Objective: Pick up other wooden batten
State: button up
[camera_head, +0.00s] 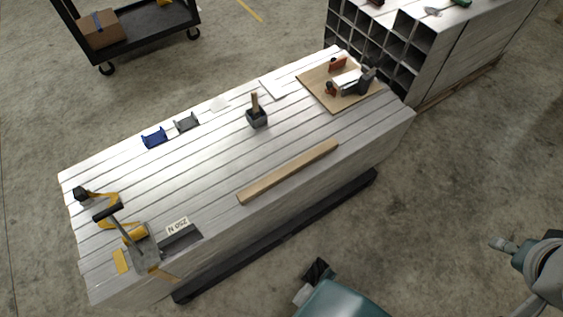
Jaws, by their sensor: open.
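A long, light-brown wooden batten (288,172) lies flat on the slatted white-grey bench top (190,170), close to and roughly along its near long edge. It is the only batten that I can make out. Nothing touches it, and there is bare bench around it. I cannot make out my gripper or its fingers in this view.
A grey pot with a wooden handle (256,116) stands behind the batten. Blue and grey cradles (155,138) lie at the back. Yellow-and-grey tools and a "250 N" block (180,235) occupy the left end; a wooden board (320,95) with tools is right.

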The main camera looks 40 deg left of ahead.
aim_at(253, 191)
jog(key=i+u, duration=0.2)
jog(key=u, duration=0.3)
jog(key=i+u, duration=0.15)
jog(key=u, duration=0.35)
jog(key=i+l+u, duration=0.15)
jog(key=u, duration=0.35)
jog(key=i+l+u, duration=0.15)
jog(key=u, duration=0.35)
jog(key=i+l+u, duration=0.2)
jog(key=u, duration=0.3)
jog(key=i+l, duration=0.05)
